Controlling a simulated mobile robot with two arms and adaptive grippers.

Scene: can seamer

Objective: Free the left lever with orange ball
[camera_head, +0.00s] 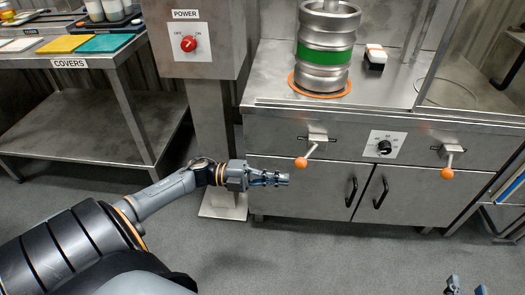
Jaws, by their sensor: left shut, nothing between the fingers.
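The left lever (311,149) sticks out from a slot in the metal front of the machine and ends in an orange ball (301,162). My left gripper (286,179) is shut and empty, a little below and to the left of that ball, apart from it in the picture. The right lever (449,158) has the same kind of orange ball (447,173). My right gripper (467,288) shows only in part at the bottom right edge, with two fingertips apart and nothing seen between them.
A black knob (384,147) sits between the levers. A keg (326,48) stands on the counter above. Cabinet doors with black handles (381,193) are below. A power box with a red switch (188,43) and a covers table (125,62) stand left. The floor in front is clear.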

